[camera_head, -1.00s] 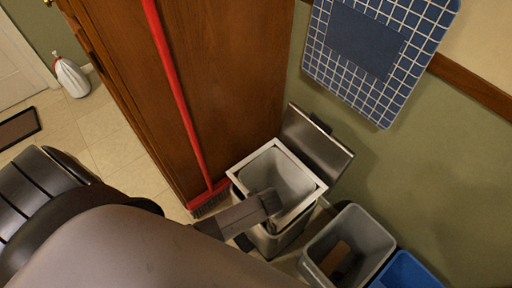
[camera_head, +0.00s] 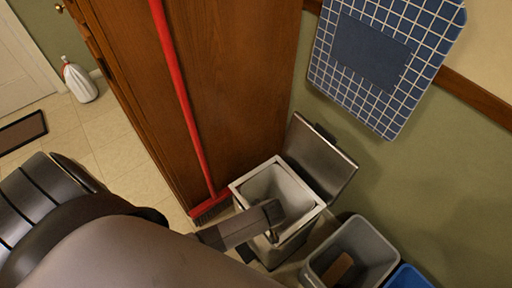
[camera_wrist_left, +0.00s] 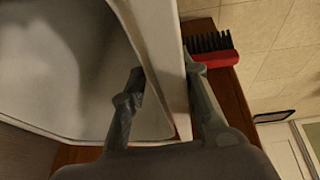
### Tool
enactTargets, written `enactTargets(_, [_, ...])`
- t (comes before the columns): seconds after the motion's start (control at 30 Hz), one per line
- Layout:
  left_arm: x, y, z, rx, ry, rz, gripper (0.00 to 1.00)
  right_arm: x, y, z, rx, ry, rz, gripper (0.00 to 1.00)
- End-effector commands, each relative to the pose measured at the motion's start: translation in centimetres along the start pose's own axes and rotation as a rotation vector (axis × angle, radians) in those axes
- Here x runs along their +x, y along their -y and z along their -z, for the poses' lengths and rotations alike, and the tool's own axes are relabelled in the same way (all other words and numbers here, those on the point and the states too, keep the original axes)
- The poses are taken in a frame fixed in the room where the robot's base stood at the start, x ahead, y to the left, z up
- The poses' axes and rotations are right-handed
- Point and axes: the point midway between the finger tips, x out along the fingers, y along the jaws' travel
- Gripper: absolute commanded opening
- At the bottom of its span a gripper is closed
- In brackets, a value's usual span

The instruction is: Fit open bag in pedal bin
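The pedal bin (camera_head: 297,237) stands against the cabinet with its metal lid (camera_head: 318,160) tilted up. A pale rim (camera_head: 307,214) runs round its mouth, and the inside is grey. I cannot tell whether the grey lining is the open bag or the bin's inner bucket. My left gripper (camera_head: 272,211) is at the mouth's near side. In the left wrist view its fingers (camera_wrist_left: 163,72) are spread, one inside the mouth and one outside, with the pale rim (camera_wrist_left: 160,30) between them. Contact with the rim is unclear. My right gripper is not in view.
A grey open bin (camera_head: 370,240) and a blue bin (camera_head: 408,277) stand close on the right. A red broom (camera_head: 180,85) leans on the wooden cabinet (camera_head: 240,80). A tied white bag (camera_head: 80,82) sits on the floor far left. A blue checked panel (camera_head: 380,60) hangs above.

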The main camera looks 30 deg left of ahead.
Motion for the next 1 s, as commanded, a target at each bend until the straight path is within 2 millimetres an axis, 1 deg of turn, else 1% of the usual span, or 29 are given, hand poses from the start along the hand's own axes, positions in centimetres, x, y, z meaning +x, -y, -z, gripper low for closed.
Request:
enactTargets(0.03, [-0.1,0.0,0.0,0.000,0.000,0.000,0.28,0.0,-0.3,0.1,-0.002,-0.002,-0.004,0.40])
enactTargets(0.13, [-0.6,0.0,-0.1,0.000,0.002,-0.002,0.28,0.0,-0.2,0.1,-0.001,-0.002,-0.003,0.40])
enactTargets(0.23, [-1.8,0.0,-0.1,0.000,0.002,-0.002,0.28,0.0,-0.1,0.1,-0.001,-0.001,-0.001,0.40])
enactTargets(0.37, [-4.4,-0.1,-0.1,-0.002,0.004,-0.004,0.28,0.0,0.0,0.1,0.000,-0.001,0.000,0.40])
enactTargets(0.5, [-7.4,-0.1,-0.1,-0.003,0.003,-0.004,0.28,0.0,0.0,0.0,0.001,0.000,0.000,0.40])
enactTargets(0.6, [-9.3,0.0,-0.1,-0.003,0.003,-0.002,0.28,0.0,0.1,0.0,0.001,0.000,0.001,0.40])
enactTargets(0.7, [-10.7,-0.1,-0.1,0.000,0.002,-0.002,0.28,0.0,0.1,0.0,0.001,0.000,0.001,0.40])
enactTargets(0.83, [-11.8,0.0,0.0,-0.001,0.001,0.000,0.28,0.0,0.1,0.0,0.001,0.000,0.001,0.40])
enactTargets(1.0, [-12.0,0.0,0.0,0.000,0.000,0.001,0.28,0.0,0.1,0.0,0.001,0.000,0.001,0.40])
